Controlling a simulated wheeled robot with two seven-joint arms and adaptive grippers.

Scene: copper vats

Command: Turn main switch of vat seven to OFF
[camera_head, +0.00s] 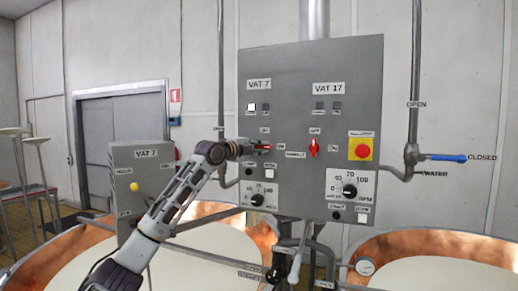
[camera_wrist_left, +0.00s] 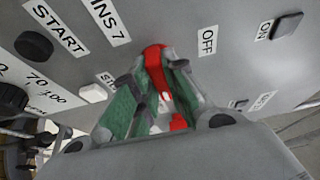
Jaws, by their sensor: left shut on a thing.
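The grey control panel (camera_head: 290,85) has a VAT 7 half on its left. My left gripper (camera_head: 257,148) is shut on the red main switch of vat seven (camera_head: 267,147). In the left wrist view the red switch (camera_wrist_left: 155,58) sits between the green-padded fingers, partly hidden by them. Its handle looks horizontal on the panel, towards the ON label (camera_head: 281,149). The OFF label (camera_wrist_left: 208,40) is beside the switch in the wrist view, above it in the head view. The MAINS 7 label (camera_wrist_left: 105,18) is close by. My right gripper is not in view.
The vat 17 red switch (camera_head: 314,147) stands vertical to the right, near a red emergency button (camera_head: 362,151) on yellow. Knobs and buttons sit below. A smaller VAT 7 box (camera_head: 135,160) is left; copper vats (camera_head: 430,248) lie below. A lamp (camera_head: 251,106) under VAT 7 looks bright white.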

